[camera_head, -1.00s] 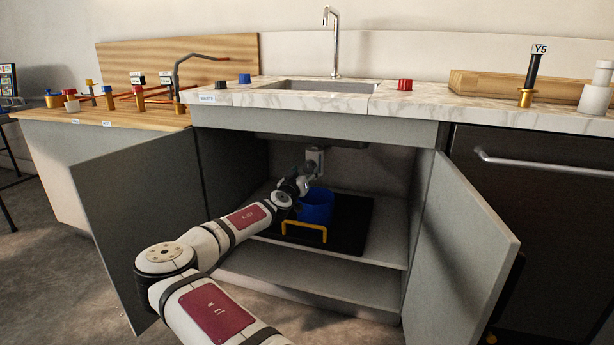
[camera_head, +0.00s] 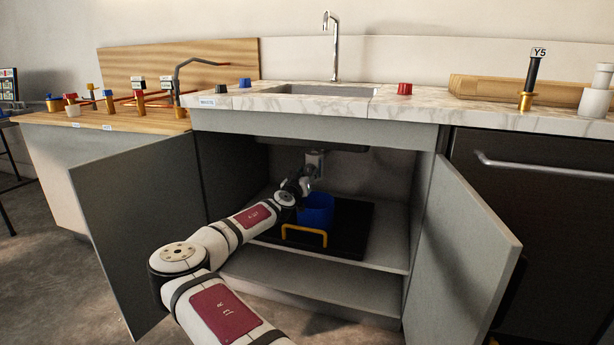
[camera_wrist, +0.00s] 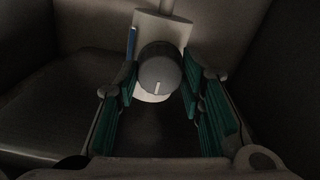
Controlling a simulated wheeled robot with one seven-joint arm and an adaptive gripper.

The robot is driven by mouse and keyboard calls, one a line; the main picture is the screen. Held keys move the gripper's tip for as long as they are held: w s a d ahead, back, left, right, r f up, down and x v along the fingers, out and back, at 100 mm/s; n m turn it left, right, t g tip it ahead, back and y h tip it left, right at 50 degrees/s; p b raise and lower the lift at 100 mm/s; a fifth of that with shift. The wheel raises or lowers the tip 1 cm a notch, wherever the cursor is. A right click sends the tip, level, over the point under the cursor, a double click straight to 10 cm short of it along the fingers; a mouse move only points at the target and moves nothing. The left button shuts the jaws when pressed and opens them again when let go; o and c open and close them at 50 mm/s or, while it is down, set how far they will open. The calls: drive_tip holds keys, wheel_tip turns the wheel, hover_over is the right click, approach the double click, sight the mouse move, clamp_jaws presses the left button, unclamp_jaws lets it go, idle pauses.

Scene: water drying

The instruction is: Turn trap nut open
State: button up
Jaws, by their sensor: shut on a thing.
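The trap nut (camera_wrist: 158,68) is a round dark grey knob with a short white mark that points down in the wrist view. It sits in front of a pale trap body (camera_wrist: 172,27). My gripper (camera_wrist: 160,86) has its teal-padded fingers on either side of the nut and is shut on it. In the head view my gripper (camera_head: 304,186) is inside the open cabinet, at the grey trap (camera_head: 315,161) under the sink. My wrist hides the nut there.
A blue bucket (camera_head: 317,210) stands just below and right of my gripper on a black mat (camera_head: 350,237). A yellow handle (camera_head: 304,237) is in front of it. Open cabinet doors (camera_head: 140,230) (camera_head: 462,245) flank my arm. The lower shelf (camera_head: 310,279) is clear.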

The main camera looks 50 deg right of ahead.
drive_tip(key=m, duration=2)
idle(0.3)
drive_tip(key=shift+m, duration=0.3)
drive_tip(key=o, duration=1.1)
drive_tip(key=shift+o, duration=0.2)
drive_tip(key=shift+a, duration=0.1)
